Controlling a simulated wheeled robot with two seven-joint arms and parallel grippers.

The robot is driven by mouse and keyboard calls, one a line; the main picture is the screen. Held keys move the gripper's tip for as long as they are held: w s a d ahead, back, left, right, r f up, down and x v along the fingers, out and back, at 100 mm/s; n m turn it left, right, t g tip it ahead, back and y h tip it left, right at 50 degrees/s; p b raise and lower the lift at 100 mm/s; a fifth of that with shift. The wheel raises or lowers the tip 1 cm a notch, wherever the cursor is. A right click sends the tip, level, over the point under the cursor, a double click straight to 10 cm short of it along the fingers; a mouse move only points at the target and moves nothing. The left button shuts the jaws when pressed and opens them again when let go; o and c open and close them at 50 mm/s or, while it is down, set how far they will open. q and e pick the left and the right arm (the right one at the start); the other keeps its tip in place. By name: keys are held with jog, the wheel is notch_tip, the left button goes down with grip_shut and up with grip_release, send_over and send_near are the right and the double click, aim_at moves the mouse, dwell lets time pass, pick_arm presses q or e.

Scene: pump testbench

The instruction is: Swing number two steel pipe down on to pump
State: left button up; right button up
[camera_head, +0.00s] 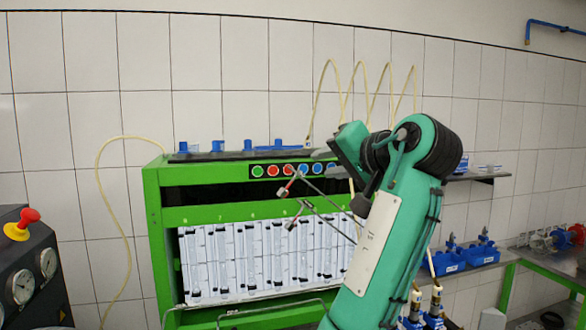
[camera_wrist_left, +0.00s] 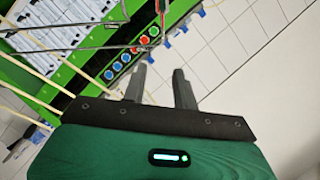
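Two thin grey steel pipes, an upper one (camera_head: 325,188) and a lower one (camera_head: 331,222), stick out at a slant in front of the green bench, with reddish and metal ends at their left. I cannot tell which is number two. Pipes also cross the top of the left wrist view (camera_wrist_left: 95,48). My left gripper (camera_head: 362,201) is right of the pipes, partly hidden by my green arm. In the left wrist view its two dark fingers (camera_wrist_left: 160,70) stand apart with nothing between them. Blue pumps (camera_head: 412,322) show low, partly behind my arm. My right gripper is not in view.
The green test bench (camera_head: 158,225) carries a row of coloured buttons (camera_head: 288,170) and clear flow tubes (camera_head: 248,255). Cream hoses (camera_head: 127,235) hang around it. More blue units (camera_head: 483,251) sit on a shelf at right. A gauge box (camera_head: 28,265) stands at left.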

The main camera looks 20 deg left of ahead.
aim_at(291, 170)
pick_arm(q)
jog(key=p+x, duration=0.6)
jog(key=x, duration=0.6)
jog(key=shift+w+a, duration=0.1)
jog(key=shift+a, duration=0.25)
jog(key=shift+w+a+f, duration=0.1)
jog(key=shift+w+a, duration=0.05)
grip_shut()
